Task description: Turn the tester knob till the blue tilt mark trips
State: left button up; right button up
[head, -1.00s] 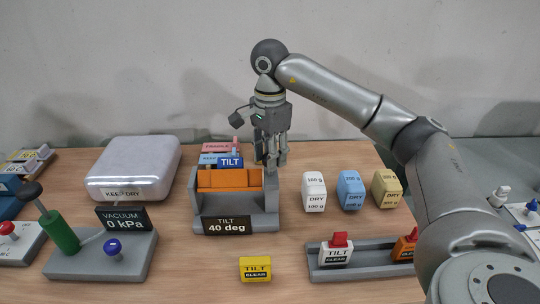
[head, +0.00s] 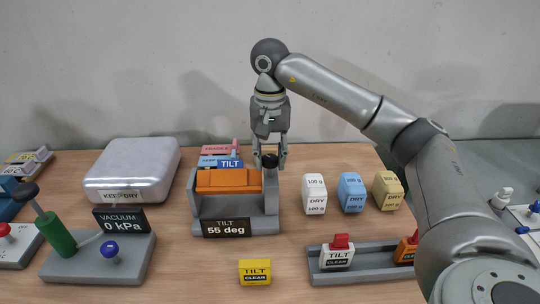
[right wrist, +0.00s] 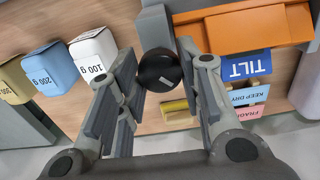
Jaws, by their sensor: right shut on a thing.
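The grey tilt tester (head: 236,226) stands mid-table with an orange cradle (head: 222,181) and a display (head: 226,228) reading TILT 55 deg. The blue TILT mark (head: 231,164) stands at the cradle's back; it also shows in the right wrist view (right wrist: 247,66). Its indicator state is too small to tell. My right gripper (head: 270,162) points down at the tester's right side. In the right wrist view, its fingers are shut on the round black knob (right wrist: 160,71). My left gripper is out of view.
White, blue and yellow weight blocks (head: 314,194) stand right of the tester. A yellow TILT CLEAR block (head: 255,271) lies in front, a grey tray (head: 369,261) front right. A vacuum stand (head: 130,262) and silver KEEP DRY case (head: 134,168) are at left.

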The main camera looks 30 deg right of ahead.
aim_at(270, 157)
jog(key=n, duration=0.5)
jog(key=shift+w+r+n, duration=0.1)
jog(key=shift+r+n, duration=0.05)
jog(key=shift+n, duration=0.15)
jog(key=n, duration=0.5)
jog(key=shift+b, duration=0.3)
jog(key=o, duration=1)
jog(key=shift+o, duration=0.2)
notch_tip(270, 157, up, 12)
dwell(0.6)
